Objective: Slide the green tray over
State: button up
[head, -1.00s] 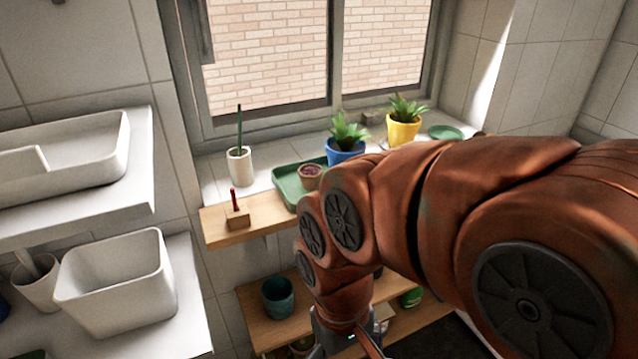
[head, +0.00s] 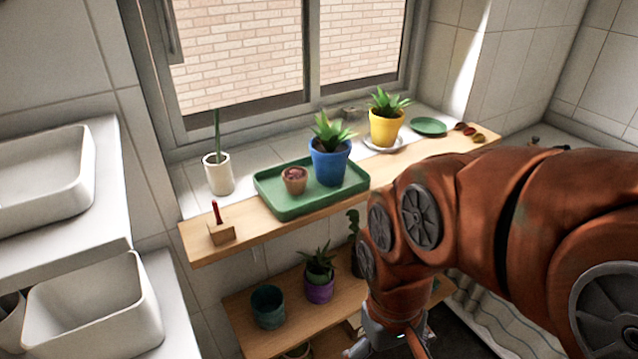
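The green tray (head: 270,186) lies on the wooden ledge below the window, partly over the tiled sill. A small terracotta pot (head: 294,181) and a blue pot with a green plant (head: 329,163) stand on it. My gripper (head: 400,345) is at the bottom edge of the head view, well below and to the right of the tray, near the lower shelf. It touches nothing on the ledge. Its fingertips are partly cut off, so its opening is unclear.
On the ledge, a wooden block with a red stick (head: 221,231) stands left of the tray. A white pot (head: 218,174) is behind it. A yellow potted plant (head: 386,126) on a saucer and a green plate (head: 428,126) stand right. The lower shelf (head: 240,312) holds several pots.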

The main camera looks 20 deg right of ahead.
aim_at(268, 182)
jog(key=k, duration=0.5)
jog(key=z, duration=1.05)
jog(key=i, duration=0.85)
jog(key=u, duration=2.25)
